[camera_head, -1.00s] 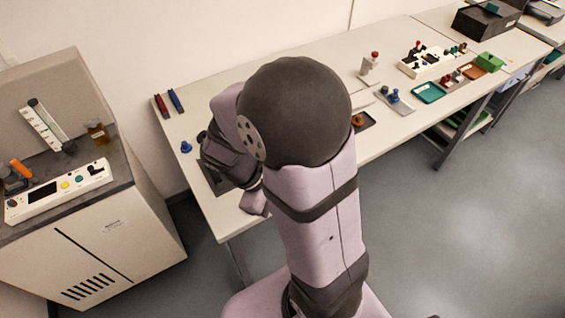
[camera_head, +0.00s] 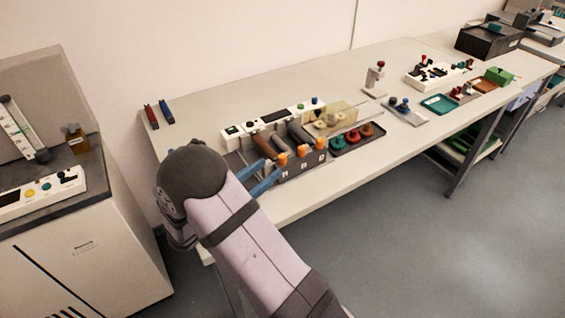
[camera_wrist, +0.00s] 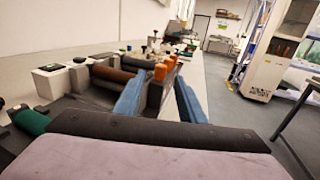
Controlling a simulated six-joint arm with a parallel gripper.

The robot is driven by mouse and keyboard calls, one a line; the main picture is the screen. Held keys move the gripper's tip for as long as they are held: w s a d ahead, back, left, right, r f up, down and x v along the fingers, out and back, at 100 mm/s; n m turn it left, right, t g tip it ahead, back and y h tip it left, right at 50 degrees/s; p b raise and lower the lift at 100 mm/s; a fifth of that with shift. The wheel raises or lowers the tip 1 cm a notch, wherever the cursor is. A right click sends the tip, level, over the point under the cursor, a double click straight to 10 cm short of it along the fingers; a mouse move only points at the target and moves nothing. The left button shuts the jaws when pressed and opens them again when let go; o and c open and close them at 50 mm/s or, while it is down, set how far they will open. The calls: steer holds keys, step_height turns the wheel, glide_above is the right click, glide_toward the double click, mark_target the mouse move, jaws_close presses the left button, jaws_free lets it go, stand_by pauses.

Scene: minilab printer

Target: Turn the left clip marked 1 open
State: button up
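The printer unit (camera_head: 244,130) is on the bench, with dark rollers and a row of orange clips along its front. The left clip (camera_head: 282,159) is orange and stands upright on a dark block; its mark is too small to read. My gripper (camera_head: 272,167) has two blue fingers that point at this clip from the left. In the wrist view my gripper (camera_wrist: 160,92) is open, its fingers apart. The orange clip (camera_wrist: 160,72) shows just past them, above the dark block (camera_wrist: 153,98) seen between them. I cannot tell whether any finger touches it.
Two more orange clips, the middle clip (camera_head: 302,151) and right clip (camera_head: 320,143), stand close by. A dark tray (camera_head: 343,149) with green and red knobs lies to the right. Red and blue sticks (camera_head: 158,114) lie at the bench's back left. The left cabinet (camera_head: 85,250) stands beside the bench.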

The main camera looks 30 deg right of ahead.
mark_target(279, 161)
steer(key=shift+p+x, duration=0.75)
steer(key=shift+x, duration=2.95)
jaws_close()
